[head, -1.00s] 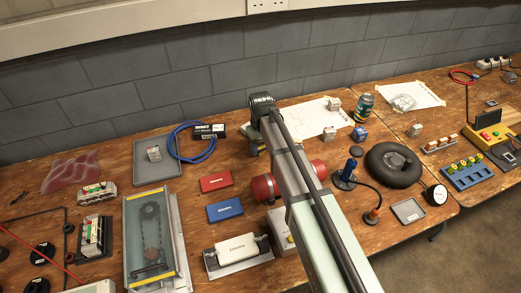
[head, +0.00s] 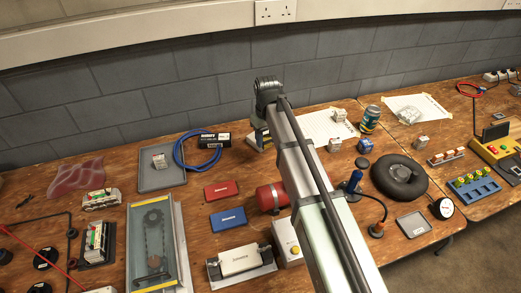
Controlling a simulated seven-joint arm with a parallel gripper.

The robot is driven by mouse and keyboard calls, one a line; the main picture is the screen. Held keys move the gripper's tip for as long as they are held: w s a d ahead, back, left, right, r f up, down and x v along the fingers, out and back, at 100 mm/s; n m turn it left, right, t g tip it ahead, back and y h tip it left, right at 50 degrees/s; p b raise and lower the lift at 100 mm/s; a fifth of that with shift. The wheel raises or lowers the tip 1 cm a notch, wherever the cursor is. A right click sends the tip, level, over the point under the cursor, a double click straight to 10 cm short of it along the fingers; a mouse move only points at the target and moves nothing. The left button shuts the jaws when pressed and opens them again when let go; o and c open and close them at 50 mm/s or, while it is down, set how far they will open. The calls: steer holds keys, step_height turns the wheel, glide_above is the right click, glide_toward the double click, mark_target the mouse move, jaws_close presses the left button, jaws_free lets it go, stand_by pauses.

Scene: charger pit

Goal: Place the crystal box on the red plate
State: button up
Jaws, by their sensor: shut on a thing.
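The red plate (head: 221,189) is a flat red rectangle with small lettering, lying bare on the wooden bench, with a blue plate (head: 228,217) just in front of it. My gripper (head: 262,129) points down behind the red plate and to its right, near the bench's back edge. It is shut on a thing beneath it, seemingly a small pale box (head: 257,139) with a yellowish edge. My wrist and arm hide most of it, so I cannot tell for certain that it is the crystal box, or whether it touches the bench.
A grey tray (head: 145,181) holding a small box and a blue cable coil (head: 190,153) lie to the left. A can (head: 370,119) and small blocks stand to the right.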

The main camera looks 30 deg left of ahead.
steer(key=s+a+r+n, duration=0.2)
steer(key=s+a, duration=0.6)
steer(key=s, duration=0.2)
glide_above(221, 190)
steer(key=shift+a+f, duration=0.1)
steer(key=shift+f, duration=4.6)
steer(key=shift+f, duration=0.15)
steer(key=o, duration=1)
steer(key=shift+o, duration=0.2)
step_height(221, 190, up, 12)
